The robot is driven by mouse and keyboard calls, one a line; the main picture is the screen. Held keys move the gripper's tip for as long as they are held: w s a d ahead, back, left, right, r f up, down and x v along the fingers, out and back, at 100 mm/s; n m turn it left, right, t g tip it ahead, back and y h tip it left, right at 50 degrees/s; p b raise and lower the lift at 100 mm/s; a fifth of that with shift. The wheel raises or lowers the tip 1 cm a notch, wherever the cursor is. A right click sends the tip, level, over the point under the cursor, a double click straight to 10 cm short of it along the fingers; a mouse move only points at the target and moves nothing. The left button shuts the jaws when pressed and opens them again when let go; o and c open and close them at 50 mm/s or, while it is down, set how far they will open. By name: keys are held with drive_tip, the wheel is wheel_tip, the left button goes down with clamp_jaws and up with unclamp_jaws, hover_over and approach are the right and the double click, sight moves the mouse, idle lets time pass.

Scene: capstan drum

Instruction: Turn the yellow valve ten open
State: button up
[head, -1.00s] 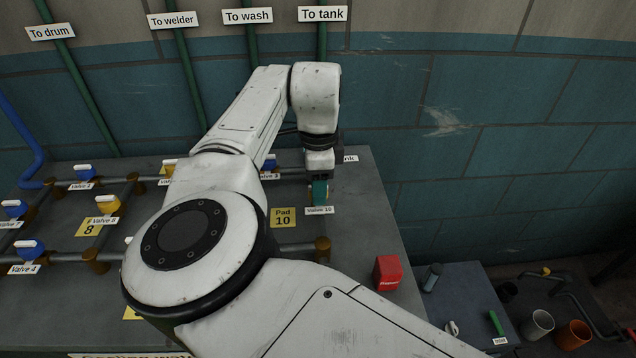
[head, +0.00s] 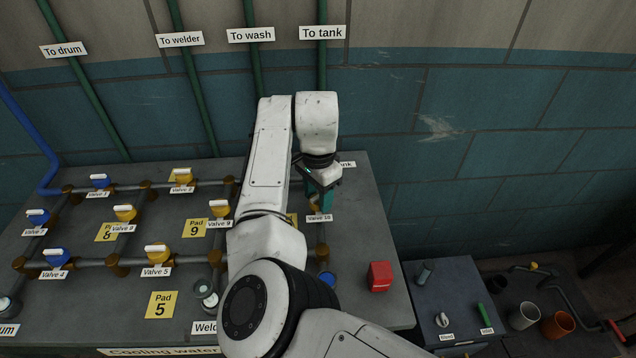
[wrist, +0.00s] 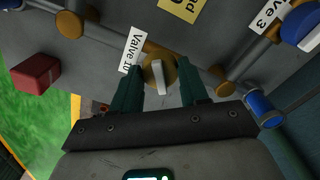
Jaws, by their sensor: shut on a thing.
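The yellow valve ten (wrist: 171,71) has a round yellow body with a pale bar handle across it; its label "Valve 10" (wrist: 131,48) is beside it. My gripper (wrist: 159,82) has its two green fingers on either side of the handle, shut on it. The handle lies roughly lengthwise between the fingers in the wrist view. In the head view, my gripper (head: 318,195) reaches down at the valve above the "Valve 10" label (head: 319,218), and mostly hides the valve.
A red box (head: 380,276) stands near the bench's right edge. The tiled wall is close behind.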

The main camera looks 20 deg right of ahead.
sight(318, 196)
drive_tip(key=n+p, duration=0.1)
drive_tip(key=n, duration=0.1)
drive_tip(key=n+p, duration=0.3)
drive_tip(key=p, duration=0.1)
drive_tip(key=shift+r+n, duration=0.25)
drive_tip(key=shift+n, duration=0.15)
drive_tip(key=n+p, duration=0.4)
drive_tip(key=n, duration=0.1)
drive_tip(key=shift+f, duration=0.2)
drive_tip(key=o, duration=1.1)
drive_tip(key=shift+c, duration=0.2)
wheel_tip(318, 196, up, 11)
drive_tip(key=b, duration=0.1)
drive_tip(key=shift+f, duration=0.15)
